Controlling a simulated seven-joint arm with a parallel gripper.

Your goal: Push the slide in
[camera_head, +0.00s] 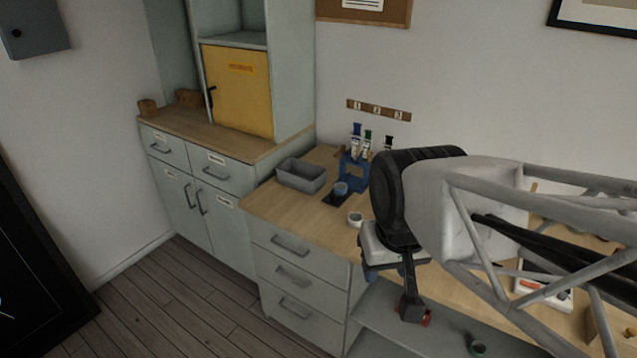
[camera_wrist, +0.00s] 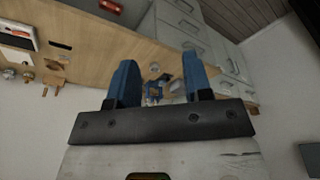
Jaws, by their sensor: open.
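I cannot tell for certain which part is the slide. A blue stand (camera_head: 354,174) with a blue round piece (camera_head: 341,188) and a dark flat base (camera_head: 333,200) is on the wooden worktop; the stand also shows in the wrist view (camera_wrist: 152,88). The three drawers (camera_head: 290,273) below the worktop look shut. My gripper (camera_wrist: 160,63) is open, with two blue fingers apart and nothing between them. In the head view it hangs near the worktop's front edge, right of the stand and apart from it. My arm hides part of the worktop.
A grey bin (camera_head: 301,176) stands left of the stand, and a white ring (camera_head: 355,219) lies in front. Several capped tubes (camera_head: 367,140) stand behind. A white and orange device (camera_head: 543,285) is on the right. A cabinet with a yellow door (camera_head: 238,90) stands left.

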